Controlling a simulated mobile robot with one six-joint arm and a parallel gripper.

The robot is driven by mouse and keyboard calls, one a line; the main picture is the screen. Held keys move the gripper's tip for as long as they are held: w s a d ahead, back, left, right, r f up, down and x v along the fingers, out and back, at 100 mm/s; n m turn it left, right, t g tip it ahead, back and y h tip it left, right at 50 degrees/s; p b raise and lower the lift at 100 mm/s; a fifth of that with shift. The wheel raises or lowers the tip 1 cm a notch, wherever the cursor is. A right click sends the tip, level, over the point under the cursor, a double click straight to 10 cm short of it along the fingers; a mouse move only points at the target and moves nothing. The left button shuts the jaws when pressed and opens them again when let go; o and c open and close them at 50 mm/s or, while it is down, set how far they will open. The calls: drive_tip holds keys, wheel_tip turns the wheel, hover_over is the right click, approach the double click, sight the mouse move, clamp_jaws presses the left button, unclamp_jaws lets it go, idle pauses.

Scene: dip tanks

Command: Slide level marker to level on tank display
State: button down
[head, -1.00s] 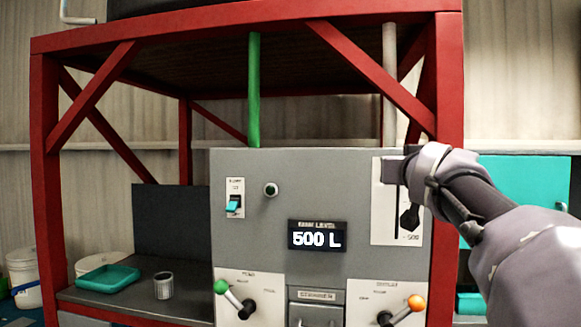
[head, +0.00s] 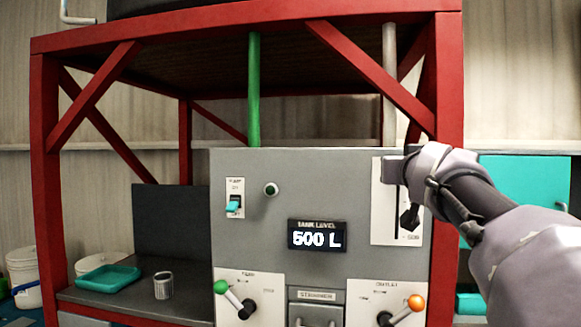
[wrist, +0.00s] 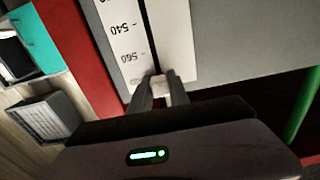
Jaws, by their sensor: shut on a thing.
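The tank level display (head: 317,236) on the grey panel reads 500 L. To its right is a white scale plate (head: 386,228) with a dark vertical slot and a 500 mark near its bottom. In the wrist view the scale plate (wrist: 175,40) shows 540 and 560 marks beside the slot. The pale level marker (wrist: 162,83) sits on the slot just past the 560 mark, at the upper end of the scale. My gripper (wrist: 161,88) is shut on it. In the head view my gripper (head: 400,167) is at the plate's top and hides the marker and part of the scale.
Below are a green-knobbed lever (head: 221,287) and an orange-knobbed lever (head: 415,302). A pump switch (head: 234,204) is at the panel's left. A red frame post (head: 449,100) stands close behind my gripper. A metal cup (head: 163,285) and teal tray (head: 108,278) are on the left shelf.

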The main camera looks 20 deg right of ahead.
sight(396, 239)
wheel_tip(396, 239, down, 17)
drive_tip(key=b, duration=1.7)
drive_tip(key=shift+r+b, duration=0.15)
drive_tip(key=shift+b, duration=0.25)
drive_tip(key=c, duration=1.2)
unclamp_jaws()
drive_tip(key=shift+w, duration=0.1)
drive_tip(key=shift+c, duration=0.2)
drive_tip(key=shift+r, duration=0.1)
